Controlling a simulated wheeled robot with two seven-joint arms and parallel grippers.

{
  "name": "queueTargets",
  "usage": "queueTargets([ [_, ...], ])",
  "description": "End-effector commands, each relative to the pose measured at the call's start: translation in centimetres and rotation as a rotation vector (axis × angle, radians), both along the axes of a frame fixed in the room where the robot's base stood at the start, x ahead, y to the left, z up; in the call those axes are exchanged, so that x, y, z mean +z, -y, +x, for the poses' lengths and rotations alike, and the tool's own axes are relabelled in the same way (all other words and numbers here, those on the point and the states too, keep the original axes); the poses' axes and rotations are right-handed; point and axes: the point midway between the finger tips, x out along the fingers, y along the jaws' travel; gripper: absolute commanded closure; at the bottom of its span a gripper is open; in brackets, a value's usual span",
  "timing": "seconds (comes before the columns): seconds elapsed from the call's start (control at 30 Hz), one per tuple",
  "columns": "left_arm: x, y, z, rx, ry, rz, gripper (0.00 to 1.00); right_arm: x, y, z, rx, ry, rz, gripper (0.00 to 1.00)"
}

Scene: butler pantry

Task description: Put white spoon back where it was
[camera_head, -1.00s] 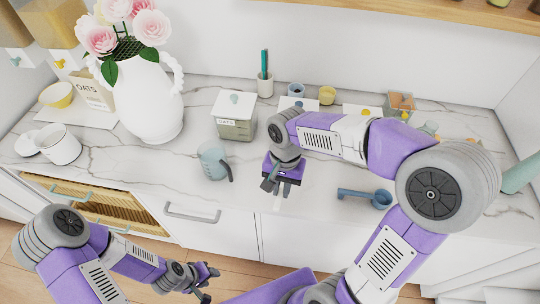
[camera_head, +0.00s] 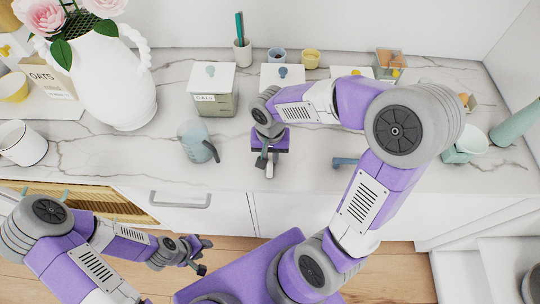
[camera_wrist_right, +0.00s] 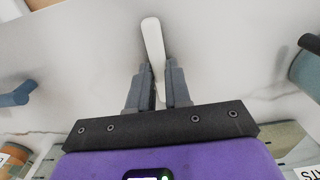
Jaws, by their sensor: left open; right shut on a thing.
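The white spoon (camera_wrist_right: 152,40) is held in my right gripper (camera_wrist_right: 155,82), its pale end sticking out past the fingertips in the right wrist view. In the head view my right gripper (camera_head: 267,163) is shut on it above the front part of the marble counter, right of a blue-grey pitcher. Only a small pale bit of the spoon (camera_head: 270,172) shows there, and the rest is hidden. My left gripper (camera_head: 204,257) is open and empty, low in front of the cabinets, over the wooden floor.
A wooden-fronted drawer (camera_head: 85,200) is at the left. The blue-grey pitcher (camera_head: 192,140) and a blue scoop (camera_head: 343,162), partly behind my right arm, stand on the counter (camera_head: 226,176). Canisters (camera_head: 212,95), a pen cup (camera_head: 242,55) and a flower vase (camera_head: 118,85) are further back.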

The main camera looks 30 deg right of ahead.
Motion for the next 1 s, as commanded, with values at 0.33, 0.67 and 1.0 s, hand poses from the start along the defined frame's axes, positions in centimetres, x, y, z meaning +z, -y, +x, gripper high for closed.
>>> queueTargets([
  [0.33, -0.2, 0.0, 0.0, 0.0, 0.0, 0.0, 0.57, -0.3, 0.0, 0.0, 0.0, 0.001, 0.0, 1.0],
  [0.67, -0.2, 0.0, 0.0, 0.0, 0.0, 0.0, 0.57, -0.3, 0.0, 0.0, 0.0, 0.001, 0.0, 0.56],
  [1.0, 0.7, 0.0, 0.0, 0.0, 0.0, 0.0, 0.57, 1.7, 0.0, 0.2, 0.0, 0.006, 0.0, 0.56],
])
